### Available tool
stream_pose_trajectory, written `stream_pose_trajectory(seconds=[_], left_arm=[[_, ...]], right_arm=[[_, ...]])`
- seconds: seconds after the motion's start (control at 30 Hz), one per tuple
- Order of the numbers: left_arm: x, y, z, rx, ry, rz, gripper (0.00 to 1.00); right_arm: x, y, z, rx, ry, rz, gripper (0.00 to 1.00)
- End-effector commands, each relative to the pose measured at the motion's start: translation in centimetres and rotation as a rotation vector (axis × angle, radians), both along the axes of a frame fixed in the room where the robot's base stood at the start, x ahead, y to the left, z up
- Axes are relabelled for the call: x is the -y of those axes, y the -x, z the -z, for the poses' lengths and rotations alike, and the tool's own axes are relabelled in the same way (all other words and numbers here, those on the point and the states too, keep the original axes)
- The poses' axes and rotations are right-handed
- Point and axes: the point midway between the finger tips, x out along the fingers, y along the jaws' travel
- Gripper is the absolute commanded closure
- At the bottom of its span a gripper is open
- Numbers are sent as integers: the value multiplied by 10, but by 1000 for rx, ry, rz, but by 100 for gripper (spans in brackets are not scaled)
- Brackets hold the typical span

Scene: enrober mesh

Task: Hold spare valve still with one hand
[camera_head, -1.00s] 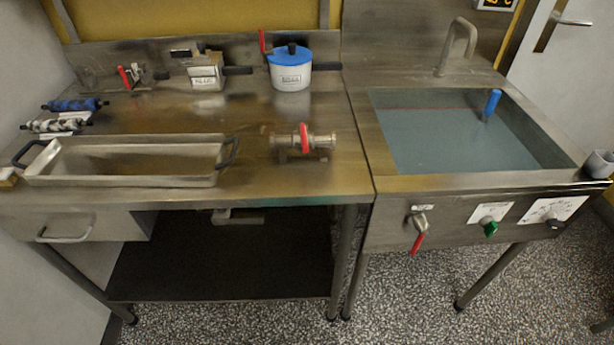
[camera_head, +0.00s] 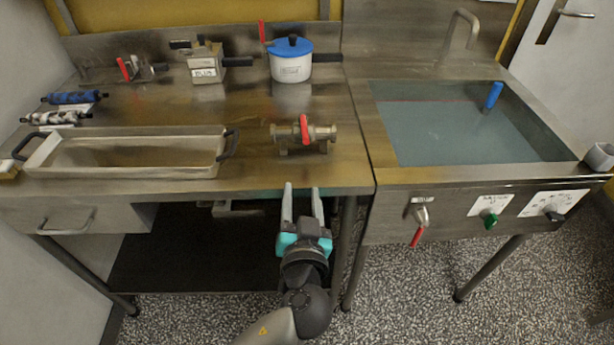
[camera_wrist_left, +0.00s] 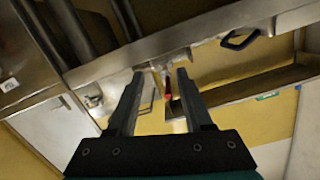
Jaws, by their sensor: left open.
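The spare valve (camera_head: 304,134) is a brass-coloured fitting with a red lever, lying on the steel worktop near its front right part. My left gripper (camera_head: 302,190) is open and empty, in front of the worktop's front edge and nearer to me than the valve. Its fingers point toward the valve without touching it. In the left wrist view, the open fingers (camera_wrist_left: 160,75) show, with the valve's red lever (camera_wrist_left: 167,90) between them, farther off. My right gripper is not in view.
A steel tray (camera_head: 125,170) with black handles sits left of the valve. A white pot with a blue lid (camera_head: 290,62) stands behind it. A water-filled basin (camera_head: 450,130) is to the right. The worktop's front edge (camera_head: 240,188) lies between gripper and valve.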

Motion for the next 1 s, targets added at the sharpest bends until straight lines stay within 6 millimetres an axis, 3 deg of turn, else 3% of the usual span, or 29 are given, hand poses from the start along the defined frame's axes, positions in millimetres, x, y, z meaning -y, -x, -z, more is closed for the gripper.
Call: stream_pose_trajectory(seconds=[0.03,0.1,0.23,0.43,1.0], left_arm=[[4,1,-19,40,25,0,49],[7,4,-37,78,51,-3,49],[9,6,-56,116,79,-6,49],[9,-9,-60,127,82,-7,49],[10,-99,-59,123,80,-6,49]], right_arm=[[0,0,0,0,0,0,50],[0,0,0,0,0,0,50],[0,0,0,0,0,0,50],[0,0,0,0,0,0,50],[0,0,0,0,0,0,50]])
